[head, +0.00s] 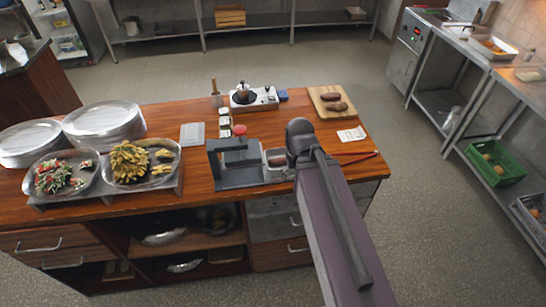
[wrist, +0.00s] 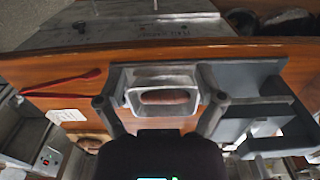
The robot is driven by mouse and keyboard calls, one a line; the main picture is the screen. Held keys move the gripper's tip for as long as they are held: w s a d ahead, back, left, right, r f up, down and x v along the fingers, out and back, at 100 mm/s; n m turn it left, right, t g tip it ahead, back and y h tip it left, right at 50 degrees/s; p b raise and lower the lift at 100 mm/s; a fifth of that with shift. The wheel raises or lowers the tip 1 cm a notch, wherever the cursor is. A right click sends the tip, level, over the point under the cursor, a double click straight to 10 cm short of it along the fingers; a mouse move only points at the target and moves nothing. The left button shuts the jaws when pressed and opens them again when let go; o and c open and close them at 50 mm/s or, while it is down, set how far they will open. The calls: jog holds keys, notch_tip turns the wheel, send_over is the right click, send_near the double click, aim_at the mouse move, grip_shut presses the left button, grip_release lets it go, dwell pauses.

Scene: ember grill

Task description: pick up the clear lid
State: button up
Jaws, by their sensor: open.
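A small metal container (head: 277,165) stands on the wooden counter, just left of my gripper in the head view. In the wrist view the container (wrist: 135,99) lies between and just beyond my fingertips, with a long reddish-brown piece inside. A pale, see-through surface seems to lie over it, perhaps the clear lid; I cannot tell for sure. My gripper (wrist: 160,99) is open, one finger at each side of the container, with nothing visibly clamped. In the head view my arm hides the fingertips.
A grey stand (head: 236,178) adjoins the container. Red tongs (wrist: 62,82) and a paper card (wrist: 66,116) lie on the other side. A small burner (head: 265,101) and cutting board (head: 322,100) stand behind; food plates (head: 145,180) are at left.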

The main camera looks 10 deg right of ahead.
notch_tip(320, 180, down, 4)
jog(key=b, duration=0.3)
jog(key=shift+b, duration=0.4)
